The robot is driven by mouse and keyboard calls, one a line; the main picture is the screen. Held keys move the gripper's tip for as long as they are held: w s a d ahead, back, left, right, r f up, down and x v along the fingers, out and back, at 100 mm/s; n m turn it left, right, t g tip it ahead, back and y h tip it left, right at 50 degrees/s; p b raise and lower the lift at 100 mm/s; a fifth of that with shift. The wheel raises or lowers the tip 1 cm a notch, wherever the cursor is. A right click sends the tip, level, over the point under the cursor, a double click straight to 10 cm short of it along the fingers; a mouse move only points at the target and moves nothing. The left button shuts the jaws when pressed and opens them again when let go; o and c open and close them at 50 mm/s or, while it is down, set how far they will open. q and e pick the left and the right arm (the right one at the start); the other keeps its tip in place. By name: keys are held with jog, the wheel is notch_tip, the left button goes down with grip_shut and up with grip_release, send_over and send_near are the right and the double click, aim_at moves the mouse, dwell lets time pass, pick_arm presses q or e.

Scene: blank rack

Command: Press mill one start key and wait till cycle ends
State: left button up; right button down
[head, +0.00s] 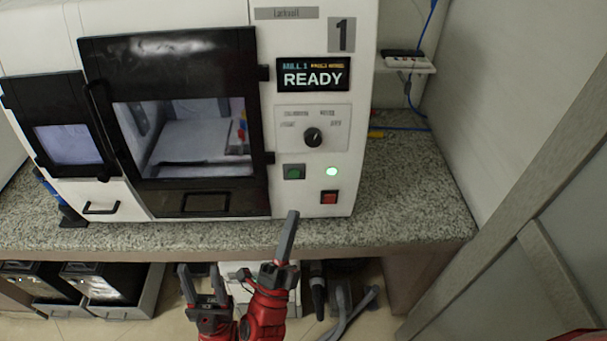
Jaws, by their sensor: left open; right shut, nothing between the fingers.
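Mill one (230,120) is a white machine with black doors, marked with a large 1, on a granite counter. Its screen (313,74) reads READY. My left gripper (202,278) is open and empty, lower and to the left, in front of the counter edge.
The mill's main door (182,185) is closed; its window shows a light interior. Below the counter are grey bins (115,304) and dark hoses. A grey frame (500,215) stands at the right.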

aim_at(294, 174)
jog(key=w+b, duration=0.2)
jog(key=w, duration=0.2)
jog(key=w+b, duration=0.3)
jog(key=w, duration=0.2)
jog(key=shift+f, duration=0.2)
jog(key=shift+s, duration=0.1)
jog(key=shift+b, duration=0.35)
dwell(1.6)
jog(key=shift+w, duration=0.45)
